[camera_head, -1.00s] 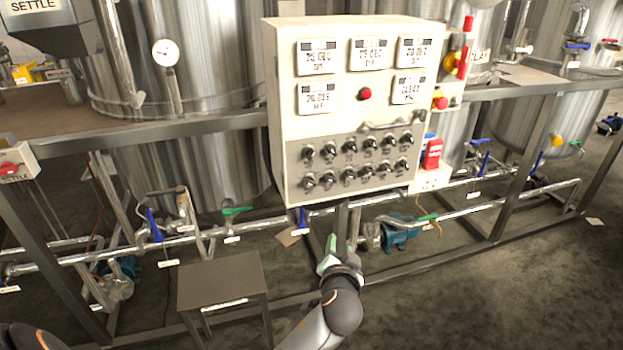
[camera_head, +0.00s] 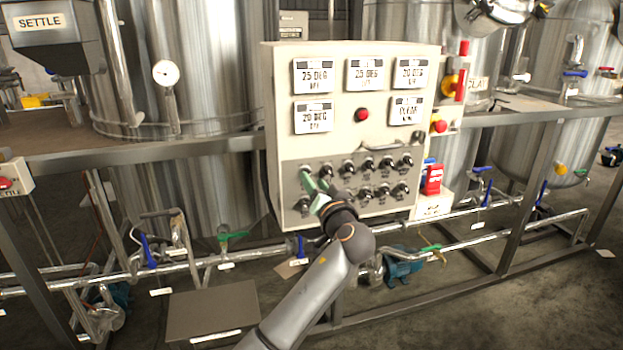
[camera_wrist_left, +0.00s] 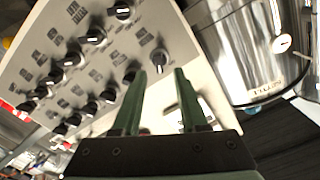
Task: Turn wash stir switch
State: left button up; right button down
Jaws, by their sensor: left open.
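The white control panel (camera_head: 350,140) stands in the middle of the head view. Its lower grey part carries two rows of black rotary switches (camera_head: 383,191). The small switch labels are too blurred to read, so I cannot tell which is the wash stir switch. My left gripper (camera_head: 313,187) is at the left end of the rows, its green fingers in front of the panel, hiding some switches. In the left wrist view the gripper (camera_wrist_left: 160,82) is open, with one end switch (camera_wrist_left: 158,60) showing between and beyond its fingertips. I cannot tell whether they touch. My right gripper is out of view.
Steel tanks (camera_head: 200,70) stand behind the panel. A frame rail (camera_head: 190,147), pipes and valves run beside and below it. A low grey stand (camera_head: 212,308) is at lower left. A red button (camera_head: 362,115) and a handle (camera_head: 385,146) sit above the switches.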

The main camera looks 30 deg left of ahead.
pick_arm(q)
jog(key=shift+x, duration=1.45)
jog(key=shift+c, duration=0.2)
grip_shut()
